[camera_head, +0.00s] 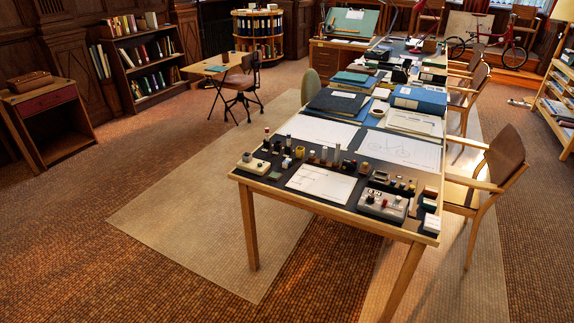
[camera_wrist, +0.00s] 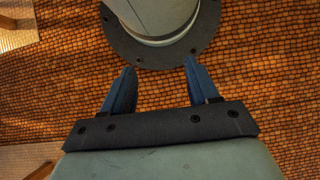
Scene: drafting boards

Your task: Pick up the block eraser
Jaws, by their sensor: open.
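The block eraser cannot be told apart for certain among the many small items at the near end of the long table (camera_head: 243,180) in the head view. A small white block (camera_head: 431,224) sits at the table's near right corner and could be an eraser, but it is too small to tell. My gripper (camera_wrist: 158,64) shows only in the wrist view. Its two blue fingers are apart, with nothing between them. It is over the brown tiled floor, away from the table items, and is not visible in the head view.
A grey tray of small parts (camera_head: 383,204) and a cream tray (camera_head: 253,166) lie among small bottles and blocks. A wooden chair (camera_head: 505,160) stands at the right. Floor before the table is clear.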

